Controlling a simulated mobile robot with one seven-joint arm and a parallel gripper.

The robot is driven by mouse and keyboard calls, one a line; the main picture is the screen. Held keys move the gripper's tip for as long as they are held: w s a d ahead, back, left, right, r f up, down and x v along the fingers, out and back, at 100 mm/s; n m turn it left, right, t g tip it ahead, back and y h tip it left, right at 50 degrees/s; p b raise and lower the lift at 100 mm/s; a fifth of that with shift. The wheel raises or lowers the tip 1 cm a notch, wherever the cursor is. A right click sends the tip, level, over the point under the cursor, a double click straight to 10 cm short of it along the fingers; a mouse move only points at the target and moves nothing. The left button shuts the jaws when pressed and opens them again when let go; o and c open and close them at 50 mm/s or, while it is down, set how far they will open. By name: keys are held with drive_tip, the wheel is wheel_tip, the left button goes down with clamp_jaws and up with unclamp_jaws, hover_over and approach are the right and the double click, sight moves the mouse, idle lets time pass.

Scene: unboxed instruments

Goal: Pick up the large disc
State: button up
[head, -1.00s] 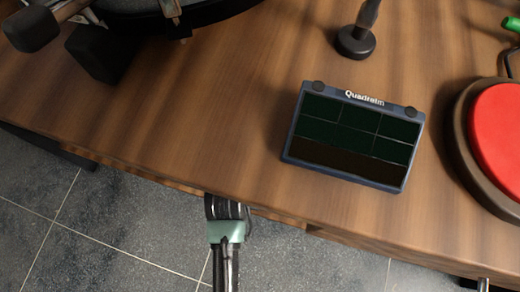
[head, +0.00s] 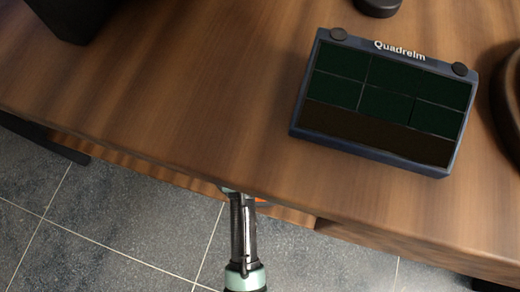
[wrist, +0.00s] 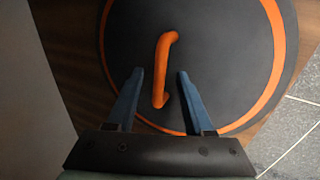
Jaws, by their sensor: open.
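A large dark disc with an orange ring (wrist: 281,50) and a raised orange bar handle (wrist: 163,62) fills most of the wrist view. My gripper (wrist: 160,72) is open, with its two blue fingers on either side of the handle in the picture. I cannot tell whether the fingertips reach down to the handle's depth, and no contact shows. In the head view, my arm extends to the table's front edge, and the gripper is hidden there. A small orange patch (head: 262,202) shows by the edge; I cannot tell whether it is the disc.
A dark blue pad unit labelled Quadrelm (head: 384,98) lies on the wooden table (head: 190,110). A round dark base (head: 378,6) stands behind it, and a brown rounded rim (head: 508,105) is at the right. Grey tiled floor (head: 130,220) lies in front.

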clamp_jaws()
idle(1.4)
